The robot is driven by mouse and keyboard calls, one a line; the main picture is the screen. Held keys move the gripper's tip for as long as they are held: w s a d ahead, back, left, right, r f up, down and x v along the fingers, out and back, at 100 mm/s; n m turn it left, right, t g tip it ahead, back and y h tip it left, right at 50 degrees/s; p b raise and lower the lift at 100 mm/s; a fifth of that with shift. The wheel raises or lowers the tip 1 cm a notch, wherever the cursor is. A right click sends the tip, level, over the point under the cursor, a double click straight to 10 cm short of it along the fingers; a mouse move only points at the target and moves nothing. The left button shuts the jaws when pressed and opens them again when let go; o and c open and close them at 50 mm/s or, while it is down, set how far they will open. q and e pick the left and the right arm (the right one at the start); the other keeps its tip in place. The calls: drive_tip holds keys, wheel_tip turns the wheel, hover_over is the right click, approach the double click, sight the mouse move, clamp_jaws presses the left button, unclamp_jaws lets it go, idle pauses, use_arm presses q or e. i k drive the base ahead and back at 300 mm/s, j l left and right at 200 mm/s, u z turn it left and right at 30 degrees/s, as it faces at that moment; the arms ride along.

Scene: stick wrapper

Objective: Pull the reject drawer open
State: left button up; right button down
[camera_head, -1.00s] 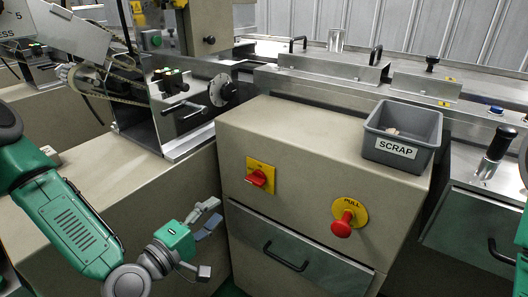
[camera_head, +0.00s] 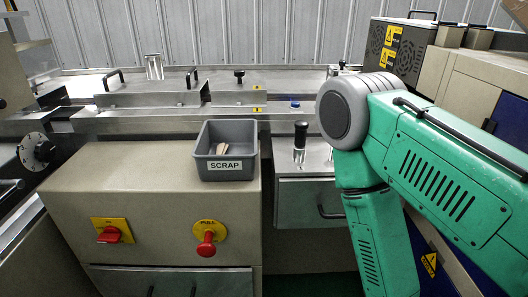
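Two drawers show, and I see no label telling which is the reject one. A steel-fronted drawer (camera_head: 300,206) with a black handle (camera_head: 328,207) is right of the middle and looks closed; my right arm partly covers its right side. Another steel drawer front (camera_head: 170,282) is at the bottom left, below the beige cabinet face, cut off by the picture edge. My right arm (camera_head: 440,170) fills the right side, its forearm pointing down. Its gripper is below the picture. My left gripper is out of view.
A grey SCRAP bin (camera_head: 226,168) with small pale pieces inside stands on the beige cabinet (camera_head: 130,180). A red knob (camera_head: 207,243) and a red switch (camera_head: 109,235) stick out of its front. A black-topped lever (camera_head: 300,140) stands above the right drawer.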

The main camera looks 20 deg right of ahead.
sight(305, 202)
drive_tip(key=k+z, duration=0.1)
drive_tip(key=z, duration=1)
